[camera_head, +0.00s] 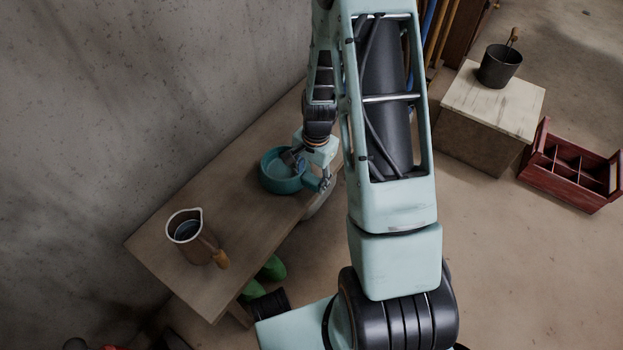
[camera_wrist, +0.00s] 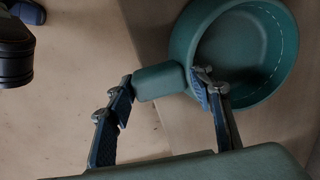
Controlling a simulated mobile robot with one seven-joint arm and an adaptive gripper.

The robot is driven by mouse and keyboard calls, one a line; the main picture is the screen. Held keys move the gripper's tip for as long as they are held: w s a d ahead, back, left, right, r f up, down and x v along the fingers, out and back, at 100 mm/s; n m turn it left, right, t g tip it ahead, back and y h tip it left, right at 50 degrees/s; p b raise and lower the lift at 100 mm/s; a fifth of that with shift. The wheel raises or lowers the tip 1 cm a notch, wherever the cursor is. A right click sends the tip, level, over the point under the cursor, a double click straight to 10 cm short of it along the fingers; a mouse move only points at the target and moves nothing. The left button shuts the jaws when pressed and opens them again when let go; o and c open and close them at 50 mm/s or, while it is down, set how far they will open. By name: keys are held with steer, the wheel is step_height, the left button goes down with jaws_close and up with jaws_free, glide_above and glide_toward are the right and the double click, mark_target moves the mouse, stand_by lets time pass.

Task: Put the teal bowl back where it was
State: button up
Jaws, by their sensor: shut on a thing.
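The teal bowl (camera_head: 267,182) is at the far end of the wooden bench in the head view, upright. I cannot tell whether it rests on the bench top or is slightly above it. In the wrist view the bowl (camera_wrist: 183,45) fills the upper right, looks empty, and has a short blocky teal handle (camera_wrist: 158,83). My gripper (camera_head: 309,170) is at the bowl's right side in the head view. In the wrist view its fingers (camera_wrist: 163,98) lie on either side of the handle, shut on it. The bowl's side behind the fingers is partly hidden.
A jug (camera_head: 184,216) with dark contents and a wooden handle stands toward the near end of the bench (camera_head: 225,200). Green items (camera_head: 272,268) lie below the bench. A pale-topped block (camera_head: 480,110) bears a dark pot (camera_head: 498,70). A red crate (camera_head: 568,185) is at right.

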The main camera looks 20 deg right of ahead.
steer(key=shift+f, duration=0.1)
steer(key=o, duration=1.4)
steer(key=shift+o, duration=0.2)
step_height(320, 180, up, 12)
steer(key=p, duration=0.4)
steer(key=shift+s+d, duration=0.25)
steer(key=shift+s, duration=0.15)
